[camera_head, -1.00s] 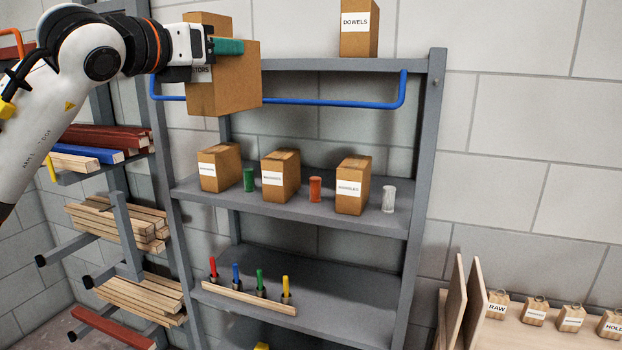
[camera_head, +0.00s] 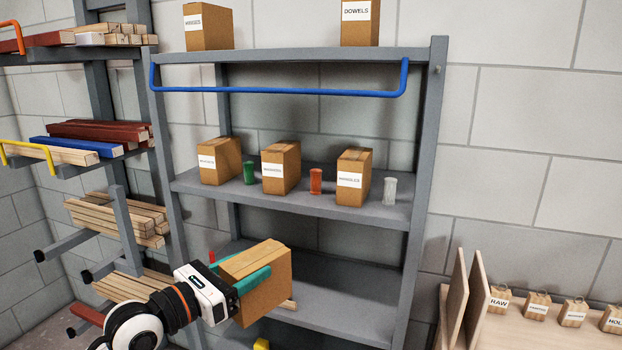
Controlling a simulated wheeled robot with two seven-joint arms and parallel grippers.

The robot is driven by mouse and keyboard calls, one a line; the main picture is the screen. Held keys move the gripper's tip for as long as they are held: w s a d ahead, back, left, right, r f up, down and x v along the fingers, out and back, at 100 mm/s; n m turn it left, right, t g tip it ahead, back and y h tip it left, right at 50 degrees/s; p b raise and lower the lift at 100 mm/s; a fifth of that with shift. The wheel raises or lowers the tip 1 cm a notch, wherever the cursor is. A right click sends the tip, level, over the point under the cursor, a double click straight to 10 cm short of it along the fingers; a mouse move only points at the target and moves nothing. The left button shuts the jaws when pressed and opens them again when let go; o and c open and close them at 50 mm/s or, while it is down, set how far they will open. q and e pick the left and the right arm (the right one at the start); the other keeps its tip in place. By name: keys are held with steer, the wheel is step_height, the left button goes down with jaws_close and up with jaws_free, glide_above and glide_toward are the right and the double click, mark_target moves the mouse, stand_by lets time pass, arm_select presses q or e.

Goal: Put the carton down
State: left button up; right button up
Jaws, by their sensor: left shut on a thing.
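My left gripper (camera_head: 243,280) is shut on a brown cardboard carton (camera_head: 264,287). It holds the carton, slightly tilted in the picture, in front of the lower shelf (camera_head: 345,295) of the grey rack. The teal fingers lie along the carton's sides. The carton hides most of the wooden strip and coloured handles on that shelf; a bit of red handle (camera_head: 211,257) and the strip's right end show. Whether the carton touches the shelf cannot be told. My right gripper is not in view.
Cartons and small green, orange and clear cups stand on the middle shelf (camera_head: 330,206). Battens (camera_head: 95,135) lie on arms at left. Labelled small blocks (camera_head: 537,306) stand at right. The lower shelf's right part looks clear.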

mark_target(241, 326)
arm_select(q)
steer(key=shift+n+t+y, duration=0.5)
steer(key=shift+y, duration=0.1)
steer(key=s+a+f, duration=0.1)
steer(key=s+f, duration=0.1)
steer(key=f, duration=0.1)
steer(key=s+a+f, duration=0.1)
steer(key=s+f, duration=0.1)
steer(key=f, duration=0.1)
steer(key=s+a+f, duration=0.1)
steer(key=s+f, duration=0.2)
steer(key=shift+s+f+b, duration=0.1)
steer(key=shift+f+b, duration=0.05)
steer(key=shift+b, duration=0.2)
steer(key=s+a+f+n+y, duration=0.1)
steer(key=s+a+f, duration=0.1)
steer(key=s+f, duration=0.1)
steer(key=s+a+f+t+y, duration=0.1)
steer(key=s+a+f, duration=0.1)
steer(key=s, duration=0.3)
steer(key=shift+s+a+f+n+b, duration=0.3)
steer(key=shift+s+f+n+b, duration=0.1)
steer(key=shift+f, duration=0.15)
steer(key=shift+d, duration=0.15)
